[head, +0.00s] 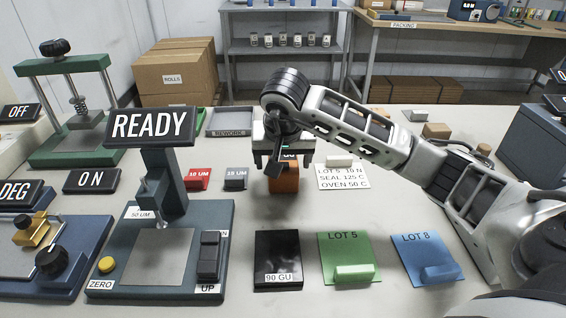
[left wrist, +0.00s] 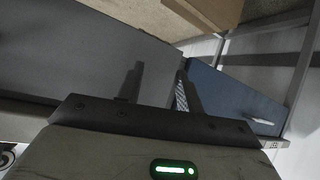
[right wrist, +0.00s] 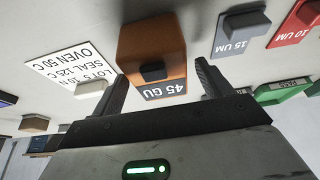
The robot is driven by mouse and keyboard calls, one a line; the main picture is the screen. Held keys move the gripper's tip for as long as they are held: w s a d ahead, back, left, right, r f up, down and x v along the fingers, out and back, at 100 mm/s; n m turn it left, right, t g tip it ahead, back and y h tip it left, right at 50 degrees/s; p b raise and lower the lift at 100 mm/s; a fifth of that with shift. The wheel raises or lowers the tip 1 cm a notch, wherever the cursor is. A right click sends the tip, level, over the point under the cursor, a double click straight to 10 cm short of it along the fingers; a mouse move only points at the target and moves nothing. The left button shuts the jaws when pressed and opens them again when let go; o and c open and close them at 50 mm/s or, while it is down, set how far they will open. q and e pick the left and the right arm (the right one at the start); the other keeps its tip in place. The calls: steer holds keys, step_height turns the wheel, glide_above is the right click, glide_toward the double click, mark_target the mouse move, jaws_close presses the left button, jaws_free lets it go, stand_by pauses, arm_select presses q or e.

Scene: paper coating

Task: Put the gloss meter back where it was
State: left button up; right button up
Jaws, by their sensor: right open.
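The gloss meter is an orange block (head: 284,180) with a dark knob and a "45 GU" display; it stands on the table behind the black "90 GU" tile (head: 278,262). In the right wrist view the gloss meter (right wrist: 152,52) lies between and just beyond the fingers. My right gripper (head: 284,162) is open, reaching down over the meter and hiding its top in the head view. My left gripper (left wrist: 160,70) shows only in its wrist view, its fingers apart with nothing between them.
Green LOT 5 (head: 349,261) and blue LOT 8 (head: 426,262) panels lie right of the black tile. A red 10 UM block (head: 197,179) and a grey 15 UM block (head: 236,179) stand left of the meter. A note card (head: 343,178) lies right of it. A READY instrument (head: 160,262) stands left.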

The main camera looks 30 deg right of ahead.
steer(key=p+v, duration=0.1)
steer(key=v, duration=0.9)
steer(key=shift+r, duration=0.15)
